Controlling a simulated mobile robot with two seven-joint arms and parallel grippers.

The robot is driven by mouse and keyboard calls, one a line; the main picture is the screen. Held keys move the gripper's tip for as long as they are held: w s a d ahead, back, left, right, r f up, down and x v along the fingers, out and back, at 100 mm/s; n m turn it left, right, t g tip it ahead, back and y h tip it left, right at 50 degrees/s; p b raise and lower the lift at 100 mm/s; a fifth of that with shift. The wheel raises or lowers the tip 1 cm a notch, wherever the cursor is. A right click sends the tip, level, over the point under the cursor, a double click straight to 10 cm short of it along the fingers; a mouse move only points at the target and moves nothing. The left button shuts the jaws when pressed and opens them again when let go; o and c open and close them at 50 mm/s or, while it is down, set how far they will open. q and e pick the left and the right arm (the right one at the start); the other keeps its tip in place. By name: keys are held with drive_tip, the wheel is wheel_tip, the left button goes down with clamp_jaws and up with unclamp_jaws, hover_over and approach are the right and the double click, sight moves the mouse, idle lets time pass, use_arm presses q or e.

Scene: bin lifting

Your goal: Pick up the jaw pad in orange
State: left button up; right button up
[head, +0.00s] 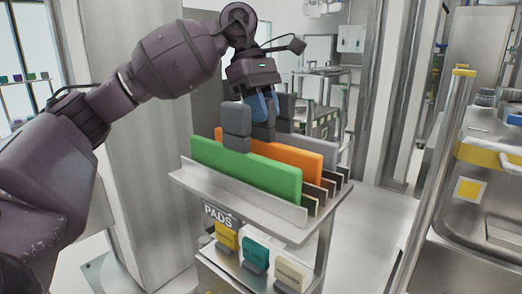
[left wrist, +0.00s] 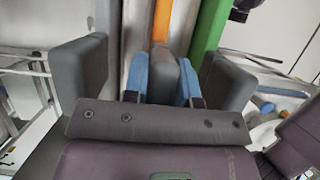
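The orange jaw pad (head: 290,157) stands upright in the slotted rack, between a green pad (head: 245,168) in front and a grey pad (head: 318,147) behind. Its top edge shows in the left wrist view (left wrist: 162,20). My left gripper (head: 263,106) points down at its grey handle (left wrist: 165,72). In the left wrist view the two blue fingers lie against both sides of that handle, with no clear gap. The green pad's handle (head: 237,120) partly hides the grip in the head view. My right gripper is not in view.
The neighbouring grey handles (left wrist: 228,82) stand close on both sides of the fingers. The metal rack (head: 300,230) has a lower shelf with yellow, teal and cream pads. A machine with a yellow-trimmed rail (head: 485,157) stands at right. Open floor lies between.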

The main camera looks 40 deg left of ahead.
use_arm(q)
clamp_jaws()
drive_tip(key=shift+r, duration=0.1)
